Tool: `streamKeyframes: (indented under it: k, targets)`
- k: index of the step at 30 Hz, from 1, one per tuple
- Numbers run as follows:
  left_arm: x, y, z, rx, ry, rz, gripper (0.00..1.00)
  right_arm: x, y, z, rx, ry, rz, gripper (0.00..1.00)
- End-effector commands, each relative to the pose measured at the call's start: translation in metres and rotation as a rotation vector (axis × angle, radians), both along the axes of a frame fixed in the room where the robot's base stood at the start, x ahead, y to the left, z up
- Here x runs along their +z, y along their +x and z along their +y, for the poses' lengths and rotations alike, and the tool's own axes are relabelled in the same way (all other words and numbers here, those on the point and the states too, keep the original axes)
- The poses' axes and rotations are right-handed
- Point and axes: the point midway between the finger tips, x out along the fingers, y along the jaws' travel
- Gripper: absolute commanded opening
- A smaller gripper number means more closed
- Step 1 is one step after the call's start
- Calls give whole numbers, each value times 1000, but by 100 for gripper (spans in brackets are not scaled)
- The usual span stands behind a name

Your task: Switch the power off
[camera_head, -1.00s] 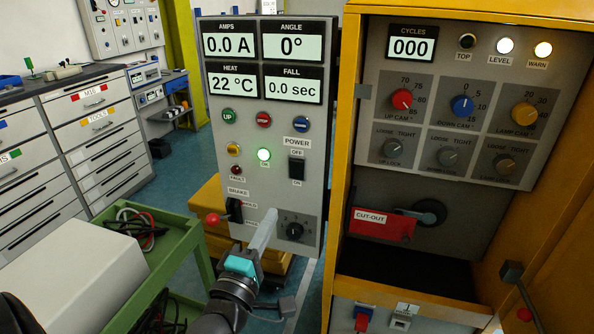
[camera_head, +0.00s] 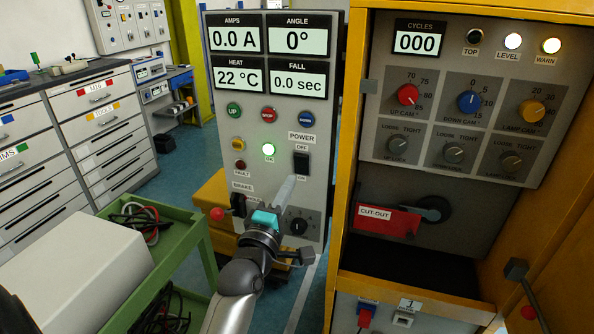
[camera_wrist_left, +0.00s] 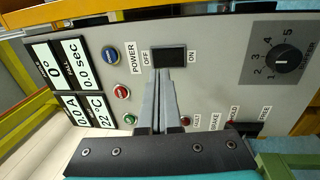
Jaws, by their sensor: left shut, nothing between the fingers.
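The power switch is a black rocker (camera_head: 301,163) on the grey panel (camera_head: 230,120), with OFF printed above it and ON below. My left gripper (camera_head: 290,179) is shut and empty, its thin fingers pointing up at the panel just below and left of the switch. In the left wrist view, the rocker (camera_wrist_left: 168,57) lies between the labels OFF and ON, and the fingertips (camera_wrist_left: 161,72) overlap its near edge. I cannot tell whether they touch it. The amps display (camera_head: 235,40) reads 0.0 A. My right gripper is out of view.
A brake lever with a red knob (camera_head: 217,214) and a rotary dial (camera_head: 299,227) sit low on the panel, near my left gripper. A green cart (camera_head: 200,232) stands left.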

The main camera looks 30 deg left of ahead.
Motion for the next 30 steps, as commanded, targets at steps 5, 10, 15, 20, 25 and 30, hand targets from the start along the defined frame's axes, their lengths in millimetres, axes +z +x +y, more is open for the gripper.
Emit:
streamKeyframes:
  k: [5,10,15,20,25,30]
  targets:
    - [4,26,7,0,1,-2,0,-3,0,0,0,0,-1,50]
    - [6,45,11,0,1,0,0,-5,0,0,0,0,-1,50]
    - [8,55,13,0,0,0,0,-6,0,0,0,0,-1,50]
    - [8,57,14,0,1,0,0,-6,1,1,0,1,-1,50]
    - [8,57,14,0,1,0,0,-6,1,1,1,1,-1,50]
    - [9,58,14,0,0,5,0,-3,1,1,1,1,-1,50]
